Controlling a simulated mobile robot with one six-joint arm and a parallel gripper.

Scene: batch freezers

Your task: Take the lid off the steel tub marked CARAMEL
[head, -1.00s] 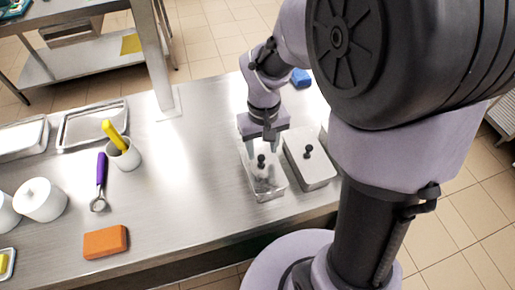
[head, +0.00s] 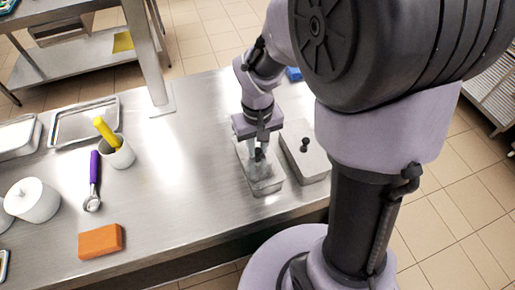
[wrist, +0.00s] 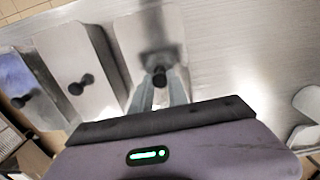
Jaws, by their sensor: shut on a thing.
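A steel tub (head: 266,187) with a lid and black knob stands near the front edge of the counter. Its lid also shows in the wrist view (wrist: 148,32). My gripper (head: 259,156) is above this tub, pointing down. In the wrist view its two fingers are shut on the black knob (wrist: 159,75). The lid appears to sit on the tub; I see no clear gap. A second lidded tub (head: 312,166) stands just to the right, its knob free. No CARAMEL marking is readable in these frames.
A third lidded tub (wrist: 18,88) shows at the left of the wrist view. An orange sponge (head: 100,241), a purple-handled scoop (head: 94,180), a white pot (head: 117,154) and a steel tray (head: 84,120) stand left. The counter between them and the tubs is clear.

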